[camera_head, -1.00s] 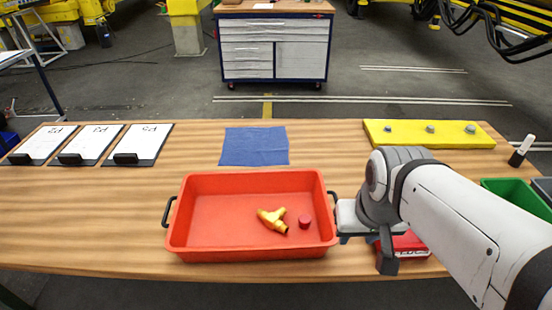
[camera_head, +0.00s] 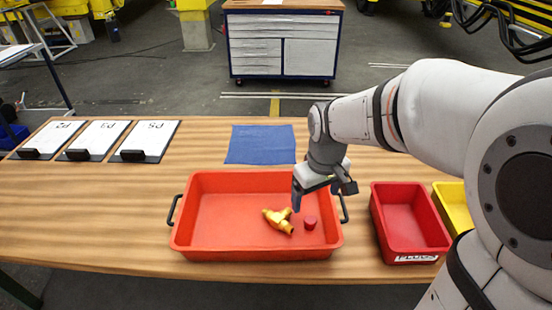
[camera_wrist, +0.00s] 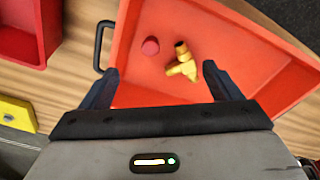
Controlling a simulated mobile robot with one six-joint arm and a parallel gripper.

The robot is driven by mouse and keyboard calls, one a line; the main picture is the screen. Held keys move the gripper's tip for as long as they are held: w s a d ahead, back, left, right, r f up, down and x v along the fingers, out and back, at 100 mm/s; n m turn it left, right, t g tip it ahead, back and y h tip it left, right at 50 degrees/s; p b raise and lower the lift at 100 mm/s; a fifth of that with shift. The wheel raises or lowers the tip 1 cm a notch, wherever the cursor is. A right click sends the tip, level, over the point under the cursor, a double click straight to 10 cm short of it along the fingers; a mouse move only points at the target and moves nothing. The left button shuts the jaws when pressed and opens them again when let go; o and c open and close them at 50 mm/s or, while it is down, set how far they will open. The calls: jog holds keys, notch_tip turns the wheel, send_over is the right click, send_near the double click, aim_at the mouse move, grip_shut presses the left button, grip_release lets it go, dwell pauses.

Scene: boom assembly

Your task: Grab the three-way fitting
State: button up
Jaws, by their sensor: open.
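The three-way fitting (camera_head: 279,220) is a gold-yellow piece with three branches. It lies on the floor of the orange-red tray (camera_head: 215,245), right of the tray's middle. In the wrist view the fitting (camera_wrist: 182,63) shows beyond the fingertips, between their lines. My gripper (camera_head: 318,200) is above the tray's right part, up and right of the fitting in the head view, and apart from it. In the wrist view my gripper (camera_wrist: 160,80) has its two dark fingers spread with nothing between them.
A small red cap (camera_head: 310,223) lies just right of the fitting; it also shows in the wrist view (camera_wrist: 150,46). A red bin (camera_head: 384,222) and a yellow bin (camera_head: 447,192) stand right of the tray. A blue cloth (camera_head: 261,144) and several clipboards (camera_head: 97,141) lie behind and left.

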aim_at(281, 214)
jog(key=shift+o, duration=0.2)
jog(key=w+a+f+n, duration=0.1)
jog(key=w+a+f, duration=0.1)
jog(key=w+a+f+n, duration=0.1)
jog(key=w+a+f, duration=0.1)
jog(key=a+f, duration=0.1)
jog(key=w+a+f+n+g, duration=0.1)
jog(key=w+a+f+n, duration=0.1)
jog(key=a, duration=0.1)
jog(key=shift+w+f, duration=0.25)
jog(key=shift+w, duration=0.05)
jog(key=f, duration=0.2)
jog(key=f+p, duration=0.1)
jog(key=f, duration=0.2)
jog(key=f+p, duration=0.1)
jog(key=f, duration=0.2)
jog(key=shift+w+d+f, duration=0.1)
jog(key=shift+w+d, duration=0.1)
jog(key=shift+w, duration=0.05)
jog(key=shift+c, duration=0.3)
jog(key=c, duration=1.2)
jog(key=shift+o, duration=0.2)
